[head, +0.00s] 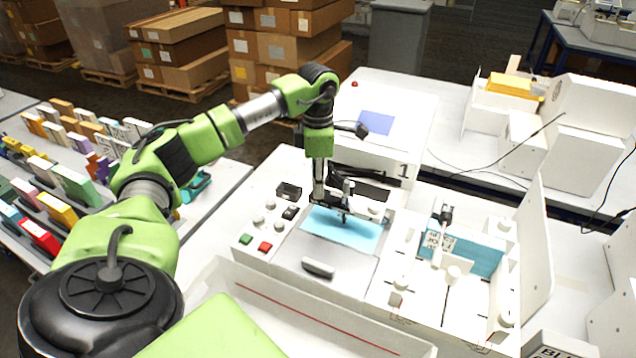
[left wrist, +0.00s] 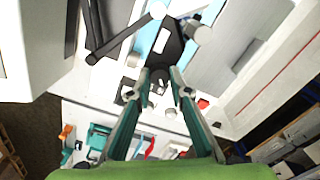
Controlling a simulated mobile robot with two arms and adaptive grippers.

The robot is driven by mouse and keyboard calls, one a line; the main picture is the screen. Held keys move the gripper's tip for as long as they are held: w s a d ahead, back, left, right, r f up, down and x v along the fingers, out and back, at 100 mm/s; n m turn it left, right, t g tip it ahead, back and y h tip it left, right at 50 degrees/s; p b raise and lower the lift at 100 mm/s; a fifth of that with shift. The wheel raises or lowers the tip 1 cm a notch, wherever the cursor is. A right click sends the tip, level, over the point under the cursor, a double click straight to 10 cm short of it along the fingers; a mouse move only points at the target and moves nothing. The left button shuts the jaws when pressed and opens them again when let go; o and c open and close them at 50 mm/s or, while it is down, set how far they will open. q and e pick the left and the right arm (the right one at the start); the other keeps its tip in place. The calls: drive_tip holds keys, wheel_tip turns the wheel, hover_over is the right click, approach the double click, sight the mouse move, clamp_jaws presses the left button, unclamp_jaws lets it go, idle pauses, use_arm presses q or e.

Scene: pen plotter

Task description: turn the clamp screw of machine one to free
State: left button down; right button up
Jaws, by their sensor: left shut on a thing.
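Machine one (head: 285,215) is the white plotter marked "1", with a blue sheet (head: 350,232) on its bed. Its dark pen carriage (head: 346,203) stands over the sheet; the carriage also shows in the left wrist view (left wrist: 168,48). My left gripper (head: 325,202) points down beside the carriage. In the left wrist view its two fingers (left wrist: 160,78) close on a small dark knob at the carriage, which I take for the clamp screw (left wrist: 158,74). The fingers hide much of it, and its turned position cannot be read. My right gripper is not in view.
Green and red buttons (head: 265,246) and several knobs sit left of the bed. A second machine (head: 420,285) with a blue sheet stands close on the right. A white tray (head: 300,308) lies in front. Racks of coloured boxes (head: 60,185) stand at left.

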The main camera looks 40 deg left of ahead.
use_arm(q)
drive_tip(key=n, duration=1.2)
drive_tip(key=shift+d+r+n, duration=0.1)
drive_tip(key=shift+d+n, duration=0.05)
drive_tip(key=shift+n, duration=0.25)
drive_tip(key=n, duration=0.3)
drive_tip(key=shift+n, duration=0.3)
drive_tip(key=shift+w+n, duration=0.1)
drive_tip(key=shift+n, duration=1.7)
drive_tip(key=c, duration=1.8)
unclamp_jaws()
drive_tip(key=shift+c, duration=0.2)
